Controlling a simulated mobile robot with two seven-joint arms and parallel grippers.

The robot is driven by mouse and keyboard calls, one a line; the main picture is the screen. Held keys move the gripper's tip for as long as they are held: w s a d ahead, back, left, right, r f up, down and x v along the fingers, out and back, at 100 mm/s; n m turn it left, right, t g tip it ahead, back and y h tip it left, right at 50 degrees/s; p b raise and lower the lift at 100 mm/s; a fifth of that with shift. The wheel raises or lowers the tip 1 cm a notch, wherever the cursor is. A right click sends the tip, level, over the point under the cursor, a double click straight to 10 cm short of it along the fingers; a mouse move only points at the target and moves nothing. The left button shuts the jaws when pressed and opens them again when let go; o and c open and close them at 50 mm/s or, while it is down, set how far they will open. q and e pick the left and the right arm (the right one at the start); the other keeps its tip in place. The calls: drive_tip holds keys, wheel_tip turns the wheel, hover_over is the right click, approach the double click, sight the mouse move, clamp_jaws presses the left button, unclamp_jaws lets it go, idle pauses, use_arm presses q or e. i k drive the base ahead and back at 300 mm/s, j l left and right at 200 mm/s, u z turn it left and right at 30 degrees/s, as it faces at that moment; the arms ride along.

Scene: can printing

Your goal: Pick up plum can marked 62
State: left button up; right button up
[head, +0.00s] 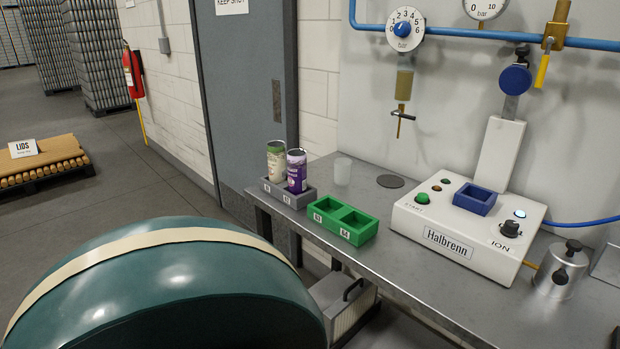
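A plum-coloured can (297,173) with a pale lid and a white band stands upright in the right-hand slot of a small grey two-slot holder (276,193). The holder is at the left end of the steel bench. The number under the can is too small to read surely. A cream and green can (277,162) stands upright beside it in the left-hand slot. Neither of my grippers is in view, and nothing touches the cans.
A green holder (356,233) with two empty compartments is just right of the grey one. Behind are a translucent cup (342,172) and dark disc (390,181). The white Halbrenn machine (466,228) stands right. A large teal rounded shape (170,290) fills the lower left.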

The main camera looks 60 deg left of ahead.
sight(296, 158)
drive_tip(key=u, duration=2.1)
drive_tip(key=j+z, duration=0.1)
